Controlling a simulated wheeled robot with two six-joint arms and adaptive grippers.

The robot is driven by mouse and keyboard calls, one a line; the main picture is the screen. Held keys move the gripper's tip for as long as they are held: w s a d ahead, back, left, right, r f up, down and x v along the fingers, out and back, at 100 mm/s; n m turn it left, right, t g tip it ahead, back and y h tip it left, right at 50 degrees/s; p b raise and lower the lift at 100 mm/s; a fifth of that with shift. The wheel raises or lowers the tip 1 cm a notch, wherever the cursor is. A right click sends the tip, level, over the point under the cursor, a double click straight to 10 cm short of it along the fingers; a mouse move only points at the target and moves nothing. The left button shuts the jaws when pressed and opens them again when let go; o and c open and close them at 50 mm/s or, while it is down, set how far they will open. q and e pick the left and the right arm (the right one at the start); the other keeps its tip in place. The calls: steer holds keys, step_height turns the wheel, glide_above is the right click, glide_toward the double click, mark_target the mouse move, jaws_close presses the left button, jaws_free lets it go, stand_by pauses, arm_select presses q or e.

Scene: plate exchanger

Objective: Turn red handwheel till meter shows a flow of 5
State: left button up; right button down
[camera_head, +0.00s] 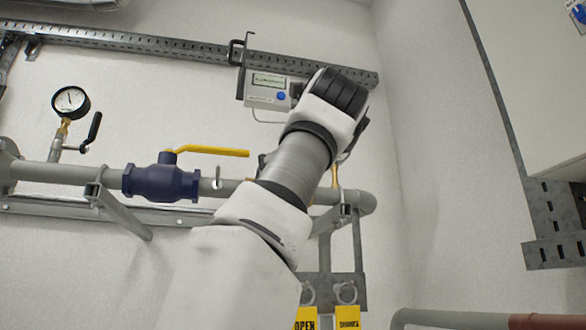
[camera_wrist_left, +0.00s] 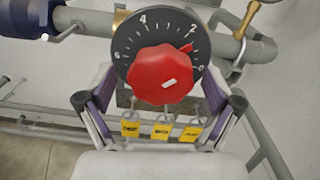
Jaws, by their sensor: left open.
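The red handwheel (camera_wrist_left: 161,75) sits on a round black dial (camera_wrist_left: 125,47) marked 0, 2, 4 and 6, in the left wrist view. A red tip on its rim lies between 0 and 2. My left gripper (camera_wrist_left: 158,90) is open, with one finger on each side of the handwheel; I cannot tell whether they touch it. In the head view my left arm covers the handwheel and the gripper's fingers. The meter (camera_head: 267,89) is a pale box with a green display and a blue button; its reading is too small to read. My right gripper is not in view.
A grey pipe (camera_head: 72,174) with a blue valve (camera_head: 162,183), yellow lever (camera_head: 211,151) and pressure gauge (camera_head: 70,101) runs along the wall. Yellow tags (camera_head: 347,317) hang below. A white cabinet (camera_head: 530,90) stands at the right.

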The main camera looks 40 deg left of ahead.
arm_select(q)
steer(key=shift+w+a, duration=0.25)
steer(key=shift+w, duration=0.1)
steer(key=c, duration=1.1)
steer(key=shift+c, duration=0.2)
steer(key=shift+s+n, duration=0.1)
steer(key=shift+n, duration=0.2)
steer(key=shift+n, duration=3.2)
steer(key=o, duration=1.1)
steer(key=shift+o, duration=0.2)
